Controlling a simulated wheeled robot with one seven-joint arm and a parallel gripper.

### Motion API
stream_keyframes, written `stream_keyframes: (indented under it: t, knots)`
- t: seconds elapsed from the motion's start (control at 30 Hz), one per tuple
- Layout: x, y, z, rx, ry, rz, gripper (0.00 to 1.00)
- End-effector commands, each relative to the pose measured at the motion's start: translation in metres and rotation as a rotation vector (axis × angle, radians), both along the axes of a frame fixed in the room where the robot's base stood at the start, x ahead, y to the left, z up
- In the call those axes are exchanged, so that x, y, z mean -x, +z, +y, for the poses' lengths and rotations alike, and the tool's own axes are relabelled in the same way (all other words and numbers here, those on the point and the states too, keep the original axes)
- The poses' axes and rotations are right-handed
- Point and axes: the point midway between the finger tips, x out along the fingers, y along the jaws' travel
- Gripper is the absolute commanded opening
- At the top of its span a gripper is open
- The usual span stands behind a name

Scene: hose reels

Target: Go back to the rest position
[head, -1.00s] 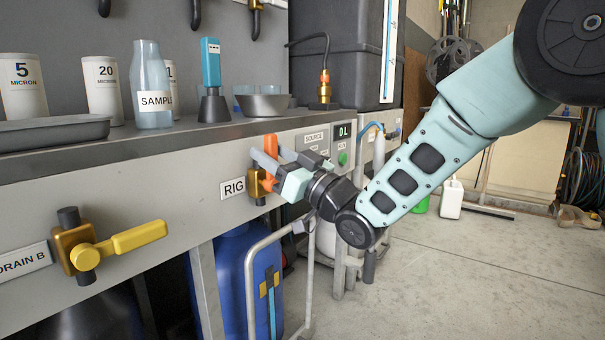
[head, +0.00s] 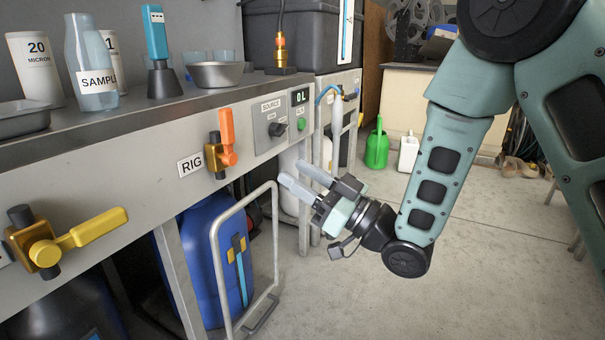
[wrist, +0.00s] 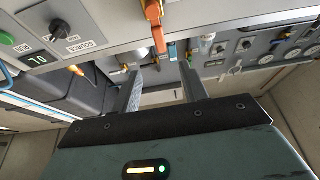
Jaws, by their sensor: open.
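My gripper (head: 303,183) is open and empty in the head view, in front of the bench and right of the valve labelled RIG. Its two fingers stand apart with nothing between them, and the same open gripper (wrist: 160,90) shows in the wrist view. The RIG valve has an orange handle (head: 227,137) standing upright on a brass body (head: 213,157). The gripper is clear of this handle. The orange handle (wrist: 158,37) also shows beyond the fingers in the wrist view.
A yellow-handled valve (head: 92,228) is on the bench front at left. A blue drum (head: 200,225) on a grey hand truck (head: 214,245) stands below. A green watering can (head: 377,149) and a white jug (head: 408,152) are on the floor. Floor at right is mostly clear.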

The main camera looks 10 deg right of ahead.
Motion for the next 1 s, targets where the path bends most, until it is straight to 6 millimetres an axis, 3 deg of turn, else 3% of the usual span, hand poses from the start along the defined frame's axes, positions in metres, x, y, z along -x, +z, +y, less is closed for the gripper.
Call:
stream_keyframes:
  t: [0.37, 0.67, 0.87, 1.0]
  knots:
    - [-0.001, 0.002, 0.003, 0.023, -0.008, 0.015, 0.44]
    - [-0.005, -0.003, 0.028, 0.337, -0.109, 0.268, 0.44]
    - [0.019, -0.015, 0.027, 0.584, -0.172, 0.514, 0.44]
    - [0.052, -0.022, 0.017, 0.752, -0.198, 0.697, 0.44]
